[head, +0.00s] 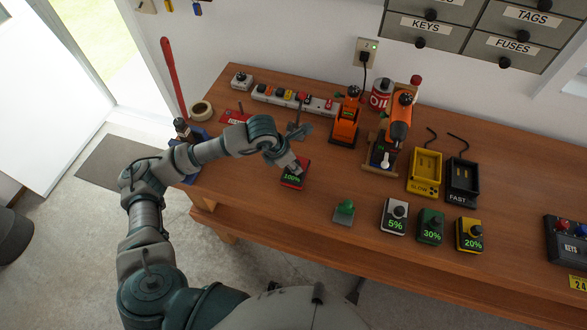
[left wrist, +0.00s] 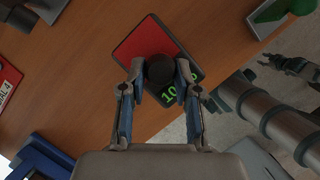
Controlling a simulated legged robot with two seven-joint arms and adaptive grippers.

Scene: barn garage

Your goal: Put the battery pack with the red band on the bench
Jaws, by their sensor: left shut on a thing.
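The battery pack with the red band (head: 296,180) has a black body, a red top and a green "100%" readout. It is at the left-middle of the wooden bench (head: 255,215), near the front edge. My left gripper (head: 297,167) is shut on its black knob from above. In the left wrist view the fingers (left wrist: 158,82) close on both sides of the knob, above the red top (left wrist: 140,48). I cannot tell whether the pack touches the bench or hangs just above it. My right gripper (left wrist: 290,64) shows small at the right of the left wrist view; its opening is unclear.
Orange tools (head: 345,122) and a power strip (head: 290,98) line the back. Bare wood surrounds the held pack's right side.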

